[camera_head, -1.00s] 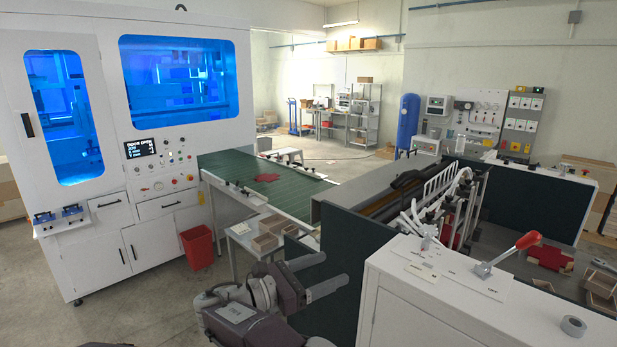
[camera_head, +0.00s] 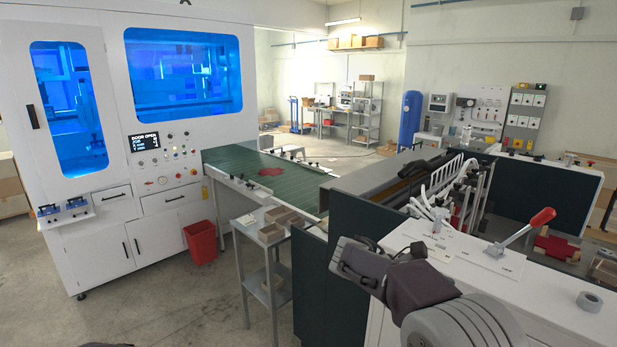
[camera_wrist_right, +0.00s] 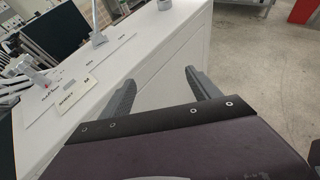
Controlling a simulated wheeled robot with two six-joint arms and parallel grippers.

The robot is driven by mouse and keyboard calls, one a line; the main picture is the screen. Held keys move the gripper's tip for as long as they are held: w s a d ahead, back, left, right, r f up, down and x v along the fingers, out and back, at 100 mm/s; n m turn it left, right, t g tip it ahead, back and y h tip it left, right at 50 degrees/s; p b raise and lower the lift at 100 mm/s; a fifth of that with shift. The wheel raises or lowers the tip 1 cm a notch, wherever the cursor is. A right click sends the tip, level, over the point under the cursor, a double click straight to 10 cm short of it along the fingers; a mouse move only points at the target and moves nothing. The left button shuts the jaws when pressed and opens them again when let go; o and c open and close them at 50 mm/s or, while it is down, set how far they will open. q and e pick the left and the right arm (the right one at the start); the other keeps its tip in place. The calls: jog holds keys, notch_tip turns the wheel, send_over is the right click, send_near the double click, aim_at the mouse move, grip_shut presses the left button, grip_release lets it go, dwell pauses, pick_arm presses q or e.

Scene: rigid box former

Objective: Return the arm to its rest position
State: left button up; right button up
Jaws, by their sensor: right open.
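My right arm (camera_head: 420,287) comes in from the bottom right in the head view and is raised in front of the white cabinet. Its gripper end (camera_head: 345,262) points left and away from me, and the fingers are hidden there. In the right wrist view my right gripper (camera_wrist_right: 163,92) is open, its two grey fingers well apart with nothing between them. Beyond the fingers lie the white cabinet's edge and side. My left gripper is not in view.
The white cabinet (camera_head: 545,305) carries a red-handled lever (camera_head: 530,225) and a tape roll (camera_head: 590,301). A dark panel (camera_head: 350,235) stands behind my arm. A small grey table (camera_head: 247,228) holds cardboard boxes.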

jog(key=s+a+f+m+g+y+b, duration=0.2)
jog(key=s+f+m+y, duration=0.65)
jog(key=s+f, duration=0.85)
jog(key=w+a+f+m+t+y, duration=0.1)
jog(key=a+f+m+t+y, duration=0.1)
jog(key=a+f+m+y, duration=0.2)
jog(key=a+f+m, duration=0.3)
jog(key=a+m, duration=0.2)
jog(key=m, duration=0.1)
jog(key=shift+w+f+t, duration=0.15)
jog(key=shift+f+t, duration=0.15)
jog(key=o, duration=0.6)
jog(key=shift+y, duration=0.25)
jog(key=shift+c, duration=0.2)
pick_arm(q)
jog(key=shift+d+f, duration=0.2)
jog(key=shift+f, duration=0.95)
pick_arm(e)
jog(key=shift+o, duration=0.4)
